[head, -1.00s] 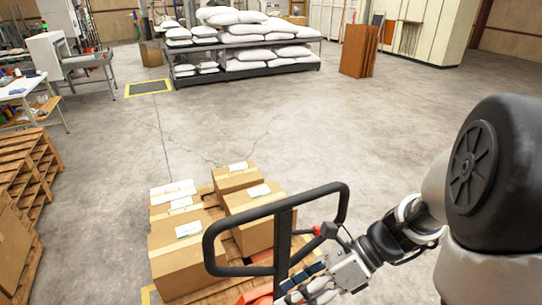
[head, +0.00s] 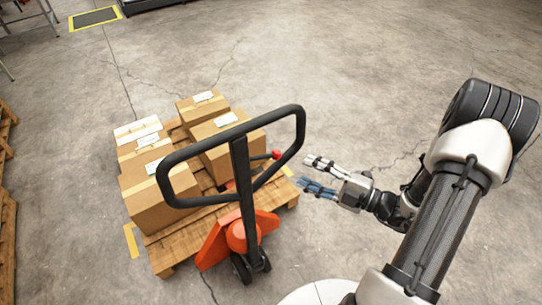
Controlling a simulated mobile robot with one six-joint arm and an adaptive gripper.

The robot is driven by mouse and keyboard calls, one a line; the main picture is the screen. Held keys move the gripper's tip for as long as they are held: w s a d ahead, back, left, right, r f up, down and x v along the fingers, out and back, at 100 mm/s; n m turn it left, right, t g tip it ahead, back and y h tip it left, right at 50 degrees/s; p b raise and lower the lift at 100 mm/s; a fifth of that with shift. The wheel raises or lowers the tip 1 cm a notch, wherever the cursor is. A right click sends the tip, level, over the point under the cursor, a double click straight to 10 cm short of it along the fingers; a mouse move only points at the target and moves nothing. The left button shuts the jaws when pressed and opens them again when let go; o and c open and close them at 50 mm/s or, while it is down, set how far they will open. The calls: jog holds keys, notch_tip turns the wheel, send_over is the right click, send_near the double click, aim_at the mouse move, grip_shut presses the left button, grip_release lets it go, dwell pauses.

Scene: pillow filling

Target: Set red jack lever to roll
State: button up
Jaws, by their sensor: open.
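The pallet jack has a black loop handle (head: 238,145) and an orange base (head: 238,238). Its red lever (head: 276,154) shows as a small red knob at the right inside the handle loop. My gripper (head: 306,174) is to the right of the handle, its fingers pointing left toward the lever. The fingers are apart with nothing between them. In this view the gripper lies just right of the loop and slightly below the red knob. I cannot tell the depth gap or which position the lever is set to.
The jack stands at a wooden pallet (head: 160,255) carrying several cardboard boxes (head: 157,207). Wooden pallets (head: 6,225) stand at the left edge. A yellow-edged floor mat (head: 95,18) lies at the far left. The concrete floor to the right and behind is clear.

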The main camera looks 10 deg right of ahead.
aim_at(272, 157)
jog(key=b+x, duration=0.2)
jog(key=x, duration=1)
jog(key=shift+w+a, duration=0.25)
jog(key=shift+a, duration=0.05)
jog(key=shift+c, duration=0.3)
grip_shut()
